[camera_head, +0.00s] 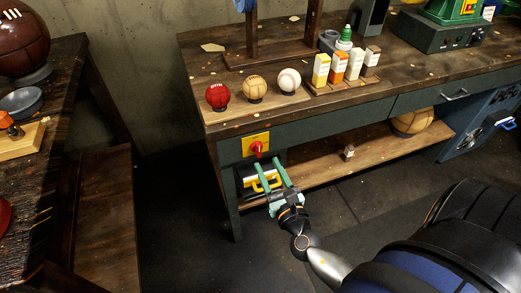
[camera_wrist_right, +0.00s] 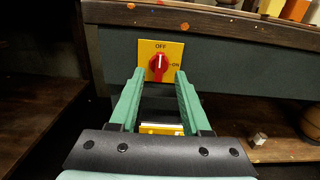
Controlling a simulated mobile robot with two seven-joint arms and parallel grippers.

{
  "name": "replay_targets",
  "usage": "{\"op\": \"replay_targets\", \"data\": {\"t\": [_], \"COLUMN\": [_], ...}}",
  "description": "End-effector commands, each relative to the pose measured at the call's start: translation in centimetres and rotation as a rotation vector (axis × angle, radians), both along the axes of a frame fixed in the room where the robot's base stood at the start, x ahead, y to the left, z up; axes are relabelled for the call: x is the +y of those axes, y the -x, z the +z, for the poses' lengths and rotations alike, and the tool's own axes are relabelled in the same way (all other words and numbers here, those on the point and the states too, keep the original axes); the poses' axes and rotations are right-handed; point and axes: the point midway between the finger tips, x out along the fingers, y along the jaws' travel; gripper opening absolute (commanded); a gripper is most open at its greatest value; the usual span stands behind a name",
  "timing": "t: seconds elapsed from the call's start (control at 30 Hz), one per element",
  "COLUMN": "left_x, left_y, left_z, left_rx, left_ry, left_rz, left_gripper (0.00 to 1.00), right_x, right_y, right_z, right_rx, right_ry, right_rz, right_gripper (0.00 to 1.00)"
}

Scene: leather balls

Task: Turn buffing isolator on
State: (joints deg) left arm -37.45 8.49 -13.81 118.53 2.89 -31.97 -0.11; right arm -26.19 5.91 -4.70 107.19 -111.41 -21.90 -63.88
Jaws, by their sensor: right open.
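The buffing isolator is a yellow plate (camera_head: 255,144) with a red rotary knob (camera_head: 256,149) on the bench's front left. In the right wrist view the plate (camera_wrist_right: 174,47) reads OFF at the top and ON at the right. The white mark on the red knob (camera_wrist_right: 158,66) stands upright, toward OFF. My right gripper (camera_head: 268,163) is open and empty, just below and in front of the knob. In the wrist view its green fingers (camera_wrist_right: 160,76) appear on either side of the knob's lower part; contact cannot be told. My left gripper is not in view.
A dark box with a yellow handle (camera_head: 267,183) sits below the isolator, behind my right fingers. Balls, small boxes and a stand are on the bench top (camera_head: 225,121).

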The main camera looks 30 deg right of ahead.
Motion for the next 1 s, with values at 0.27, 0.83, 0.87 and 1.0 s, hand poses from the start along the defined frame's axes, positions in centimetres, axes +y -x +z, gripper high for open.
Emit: {"op": "replay_targets", "data": {"t": [0.27, 0.83, 0.87, 1.0], "left_x": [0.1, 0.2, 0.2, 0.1], "left_y": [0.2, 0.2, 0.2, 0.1], "left_z": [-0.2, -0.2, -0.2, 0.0], "left_rx": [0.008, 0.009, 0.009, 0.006], "left_ry": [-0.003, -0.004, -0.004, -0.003], "left_rz": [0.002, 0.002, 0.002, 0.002], "left_gripper": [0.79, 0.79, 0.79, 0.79], "right_x": [-1.1, -1.5, -1.5, -1.5], "right_y": [-4.7, -6.4, -6.4, -6.3], "right_z": [0.0, -0.1, -0.1, -0.1], "right_rx": [-0.001, 0.001, 0.001, 0.001], "right_ry": [-0.003, -0.003, -0.003, -0.003], "right_rz": [0.000, 0.000, 0.000, 0.000], "right_gripper": [0.47, 0.42, 0.39, 0.23]}}
